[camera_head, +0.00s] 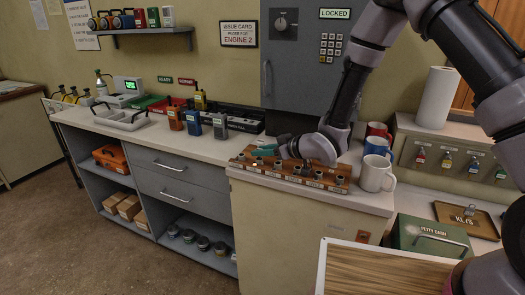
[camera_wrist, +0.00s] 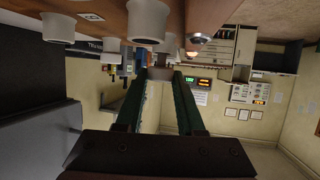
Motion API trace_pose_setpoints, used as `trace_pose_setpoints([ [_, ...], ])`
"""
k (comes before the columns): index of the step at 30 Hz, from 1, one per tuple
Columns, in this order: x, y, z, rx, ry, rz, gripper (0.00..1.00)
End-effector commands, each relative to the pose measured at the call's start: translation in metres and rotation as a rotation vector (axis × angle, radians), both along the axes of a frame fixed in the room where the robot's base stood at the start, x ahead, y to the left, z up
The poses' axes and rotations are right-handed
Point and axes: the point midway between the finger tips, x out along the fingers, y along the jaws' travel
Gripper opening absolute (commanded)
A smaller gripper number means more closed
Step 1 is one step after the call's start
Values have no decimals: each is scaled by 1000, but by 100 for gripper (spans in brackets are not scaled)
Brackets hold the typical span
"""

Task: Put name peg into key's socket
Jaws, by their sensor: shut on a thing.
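My gripper (camera_head: 262,149), with teal fingers, reaches left from my arm, low over the back left part of a wooden socket board (camera_head: 345,187). The board carries a row of grey sockets with small labels. The wrist view is upside down; my gripper (camera_wrist: 161,76) is shut there on a small grey-brown piece, likely the name peg (camera_wrist: 160,74), between the fingertips. Several pale cylindrical sockets (camera_wrist: 148,20) hang from the board in that view, close to the fingertips. Whether the peg touches a socket cannot be told. Any name on it is unreadable.
White, blue and red mugs (camera_head: 377,174) stand just right of the board. Coloured key tags (camera_head: 446,161) hang on a panel farther right, above a green petty cash box (camera_head: 430,236). Radios (camera_head: 220,126) stand left on the counter. A grey locked cabinet (camera_head: 310,60) is behind.

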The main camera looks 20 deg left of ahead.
Motion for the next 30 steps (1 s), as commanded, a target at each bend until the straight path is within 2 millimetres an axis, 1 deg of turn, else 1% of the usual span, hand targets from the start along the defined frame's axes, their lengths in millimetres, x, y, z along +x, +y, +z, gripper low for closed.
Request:
trace_pose_setpoints([
  [14,0,0,-1,0,0,0,0],
  [30,-1,-1,-13,-4,4,0,0],
])
